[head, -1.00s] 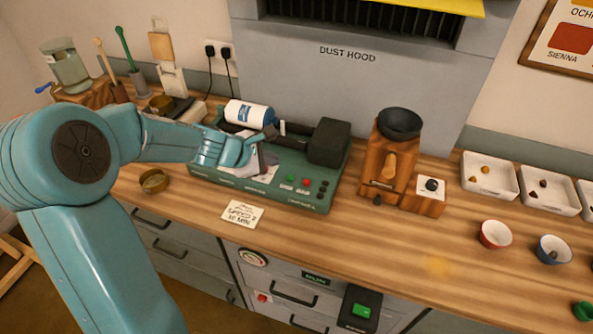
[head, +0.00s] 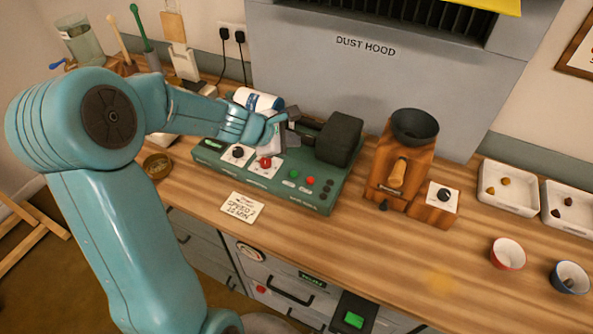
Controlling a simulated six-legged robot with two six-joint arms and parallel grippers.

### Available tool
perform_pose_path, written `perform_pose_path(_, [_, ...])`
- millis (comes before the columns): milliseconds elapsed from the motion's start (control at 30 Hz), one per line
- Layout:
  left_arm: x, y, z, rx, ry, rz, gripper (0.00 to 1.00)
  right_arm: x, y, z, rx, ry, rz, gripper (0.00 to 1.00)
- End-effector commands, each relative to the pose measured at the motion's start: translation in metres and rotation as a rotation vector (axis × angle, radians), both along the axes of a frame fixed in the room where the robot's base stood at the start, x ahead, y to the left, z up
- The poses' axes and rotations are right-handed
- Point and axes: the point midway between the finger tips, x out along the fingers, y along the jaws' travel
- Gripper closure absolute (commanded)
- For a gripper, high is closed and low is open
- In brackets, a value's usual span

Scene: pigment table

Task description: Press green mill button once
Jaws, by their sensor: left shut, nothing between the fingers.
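The green mill (head: 225,165) stands on the wooden counter, with a white and blue jar (head: 258,100) lying on it at the back. Its front panel carries a small green button (head: 293,174), a red button (head: 310,181) beside it, and a larger red button (head: 265,162) and a black knob (head: 238,152) on white plates. My left gripper (head: 280,120) is shut and empty, above the mill in front of the jar, behind and apart from the green button in the picture. It hides part of the mill's middle. My right gripper is not in view.
A dark motor block (head: 340,138) rises at the mill's right end. A wooden grinder (head: 400,170) stands to the right, then white trays (head: 508,187) and small bowls (head: 508,253). A note card (head: 242,207) lies in front. A separate green switch (head: 354,320) is on the counter front.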

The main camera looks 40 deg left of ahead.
Motion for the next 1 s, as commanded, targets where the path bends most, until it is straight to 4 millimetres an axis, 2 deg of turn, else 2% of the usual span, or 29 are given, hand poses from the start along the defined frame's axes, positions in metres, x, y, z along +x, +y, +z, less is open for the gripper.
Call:
perform_pose_path(200, [-0.001,-0.001,-0.003,0.0,0.001,-0.001,1.0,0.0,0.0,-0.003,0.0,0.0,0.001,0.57])
perform_pose_path(367, [0.001,-0.001,-0.015,0.0,0.001,-0.001,1.0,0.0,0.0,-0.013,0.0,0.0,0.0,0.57])
perform_pose_path(800, [0.004,-0.001,-0.077,0.0,0.001,-0.001,1.0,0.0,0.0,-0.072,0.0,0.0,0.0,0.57])
perform_pose_path(1000, [0.004,-0.001,-0.09,0.0,0.001,-0.001,1.0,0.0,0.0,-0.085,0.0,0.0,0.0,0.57])
